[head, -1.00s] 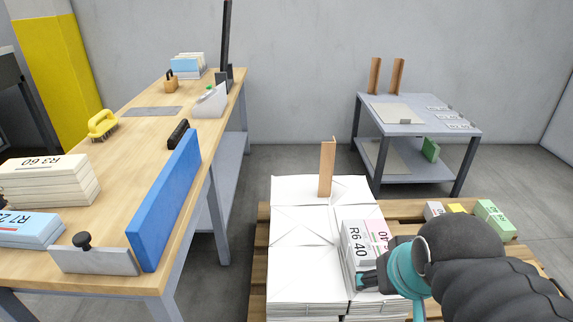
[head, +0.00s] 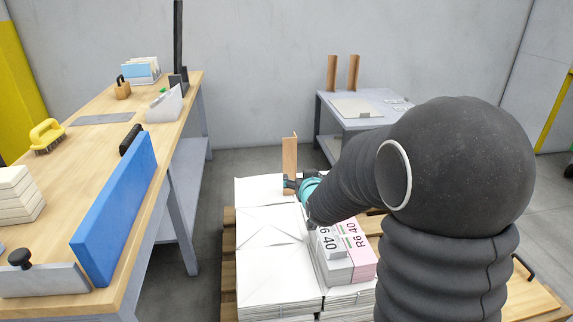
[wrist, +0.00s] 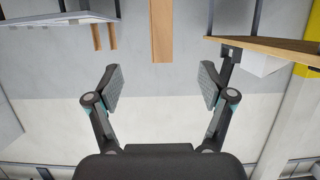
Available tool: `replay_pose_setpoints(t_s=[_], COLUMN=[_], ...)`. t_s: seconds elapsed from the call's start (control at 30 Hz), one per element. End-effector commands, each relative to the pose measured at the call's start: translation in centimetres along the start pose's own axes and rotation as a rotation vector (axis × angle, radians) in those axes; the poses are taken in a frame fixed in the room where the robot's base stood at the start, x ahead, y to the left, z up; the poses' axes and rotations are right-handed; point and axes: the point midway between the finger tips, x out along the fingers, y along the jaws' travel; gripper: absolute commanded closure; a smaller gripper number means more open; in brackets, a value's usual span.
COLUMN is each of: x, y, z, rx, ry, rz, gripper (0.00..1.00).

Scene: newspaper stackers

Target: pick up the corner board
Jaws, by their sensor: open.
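A brown corner board (head: 289,158) stands upright at the far end of the white paper bundles (head: 262,262) on the pallet. In the wrist view the board (wrist: 162,30) hangs in from the top edge, centred between the fingers and ending just above their tips. My gripper (wrist: 162,76) is open and empty, its two fingers spread wider than the board. In the head view my gripper (head: 291,184) is at the board's lower part, on its right; contact cannot be told. My arm hides part of the stack.
A wooden workbench (head: 100,140) with a blue panel (head: 116,205) stands at the left. A grey table (head: 335,118) behind carries two more upright boards (head: 342,73). Labelled bundles (head: 340,250) lie on the stack's right side. Floor between bench and pallet is clear.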

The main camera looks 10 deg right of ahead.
Motion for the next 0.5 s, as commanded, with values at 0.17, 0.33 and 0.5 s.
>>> replay_pose_setpoints(t_s=[0.17, 0.33, 0.5], x=[5.2, 7.9, 9.0], y=[0.0, 0.0, 0.0], z=[3.0, 5.0, 6.0], rx=[0.001, 0.002, 0.003], ry=[0.134, 0.246, 0.307], rz=[-0.005, -0.009, -0.011], gripper=[0.19, 0.19, 0.19])
